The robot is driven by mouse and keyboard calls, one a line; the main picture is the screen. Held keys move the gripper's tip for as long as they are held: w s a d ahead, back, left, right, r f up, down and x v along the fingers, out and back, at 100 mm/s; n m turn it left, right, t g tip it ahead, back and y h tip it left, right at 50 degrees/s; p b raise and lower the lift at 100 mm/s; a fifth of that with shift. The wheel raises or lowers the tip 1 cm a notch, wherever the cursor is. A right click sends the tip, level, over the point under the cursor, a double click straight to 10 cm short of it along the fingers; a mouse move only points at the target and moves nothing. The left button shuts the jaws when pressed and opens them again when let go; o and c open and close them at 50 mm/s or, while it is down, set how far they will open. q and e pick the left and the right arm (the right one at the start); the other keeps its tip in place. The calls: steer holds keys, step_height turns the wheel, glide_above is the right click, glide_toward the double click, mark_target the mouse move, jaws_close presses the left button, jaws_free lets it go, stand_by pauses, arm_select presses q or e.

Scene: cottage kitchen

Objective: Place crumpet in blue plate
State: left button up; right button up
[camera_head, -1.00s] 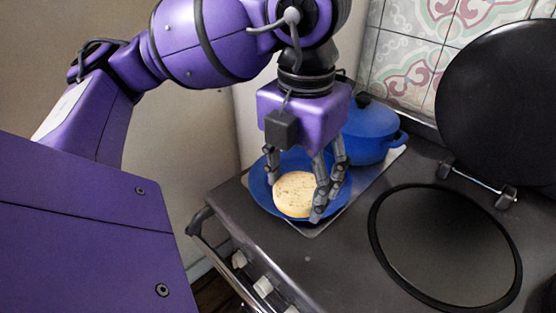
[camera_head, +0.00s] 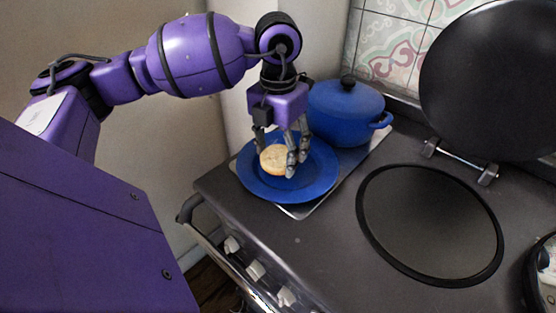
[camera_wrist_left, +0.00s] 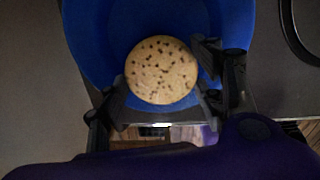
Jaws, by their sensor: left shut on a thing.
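The crumpet (camera_head: 273,159) is a round, pale yellow disc with brown specks on top. It is over the middle of the blue plate (camera_head: 312,184), which lies on the stove top. My left gripper (camera_head: 276,160) is shut on the crumpet, with fingers on either side of it. In the left wrist view the crumpet (camera_wrist_left: 161,70) shows between the dark fingers, with the blue plate (camera_wrist_left: 88,42) beneath. I cannot tell whether the crumpet touches the plate. My right gripper is not in view.
A lidded blue pot (camera_head: 345,112) stands just behind the plate. A round dark hotplate (camera_head: 430,225) is to the right, with its raised black lid (camera_head: 490,80) behind. Another pan or lid edge (camera_head: 545,265) shows at the far right. Knobs (camera_head: 256,270) line the stove's front.

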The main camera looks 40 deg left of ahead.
mark_target(278, 155)
arm_select(q)
steer(key=shift+w+a+f, duration=0.1)
steer(key=shift+f, duration=1.6)
steer(key=shift+f, duration=0.2)
steer(key=o, duration=0.8)
steer(key=shift+o, duration=0.2)
step_height(278, 155, up, 12)
steer(key=shift+r, duration=0.25)
